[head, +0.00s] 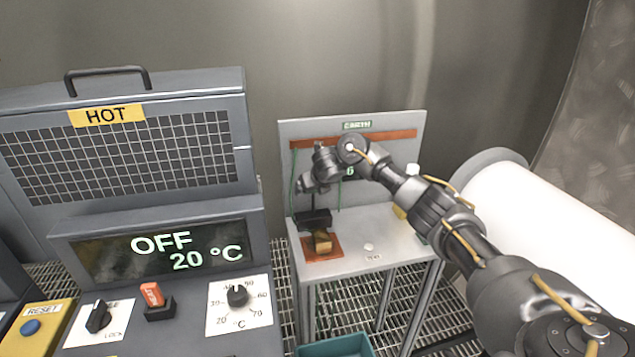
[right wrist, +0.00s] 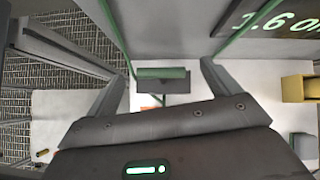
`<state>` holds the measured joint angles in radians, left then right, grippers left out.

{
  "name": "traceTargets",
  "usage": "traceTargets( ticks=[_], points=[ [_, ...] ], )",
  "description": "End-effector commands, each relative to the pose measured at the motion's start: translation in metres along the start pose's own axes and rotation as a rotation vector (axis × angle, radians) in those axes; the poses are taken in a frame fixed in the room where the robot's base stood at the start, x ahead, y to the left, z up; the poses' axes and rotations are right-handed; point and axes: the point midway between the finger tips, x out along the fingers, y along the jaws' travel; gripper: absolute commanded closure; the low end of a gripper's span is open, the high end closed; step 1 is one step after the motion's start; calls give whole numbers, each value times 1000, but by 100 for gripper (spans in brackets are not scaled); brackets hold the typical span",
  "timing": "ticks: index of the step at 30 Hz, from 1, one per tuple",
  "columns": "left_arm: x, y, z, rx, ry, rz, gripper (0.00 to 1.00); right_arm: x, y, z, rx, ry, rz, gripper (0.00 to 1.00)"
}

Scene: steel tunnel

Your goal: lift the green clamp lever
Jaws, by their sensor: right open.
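The green clamp lever (right wrist: 162,73) shows in the right wrist view as a short green bar above a dark block. It lies between the two spread fingers of my right gripper (right wrist: 163,80), with a gap on each side. In the head view my right arm comes in from the right, and my right gripper (head: 316,220) points down over the left part of the small grey bench (head: 385,240). The lever cannot be made out there, hidden by my gripper. My left gripper is in neither view.
A brass block (head: 323,242) sits on an orange pad below my gripper. The back panel (head: 410,150) has an EARTH sign, a copper bar and green cables. A grey heater (head: 130,200) reading OFF 20 °C stands left. A white cylinder (head: 540,220) lies right.

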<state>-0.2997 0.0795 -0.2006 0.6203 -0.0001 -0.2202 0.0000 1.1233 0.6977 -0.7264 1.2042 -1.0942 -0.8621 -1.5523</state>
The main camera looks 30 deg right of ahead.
Motion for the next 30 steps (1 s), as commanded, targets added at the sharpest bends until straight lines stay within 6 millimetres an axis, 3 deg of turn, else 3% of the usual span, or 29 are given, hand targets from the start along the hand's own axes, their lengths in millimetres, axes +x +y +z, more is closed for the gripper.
traceTargets(
  ticks=[6, 12, 30],
  points=[
    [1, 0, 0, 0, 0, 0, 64, -44, 1, 2, -2, -6, 3, 12],
    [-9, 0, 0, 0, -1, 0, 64, -74, -1, 4, -2, -6, 0, 12],
    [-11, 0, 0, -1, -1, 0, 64, -81, 0, 1, 1, -2, 1, 12]
  ],
)
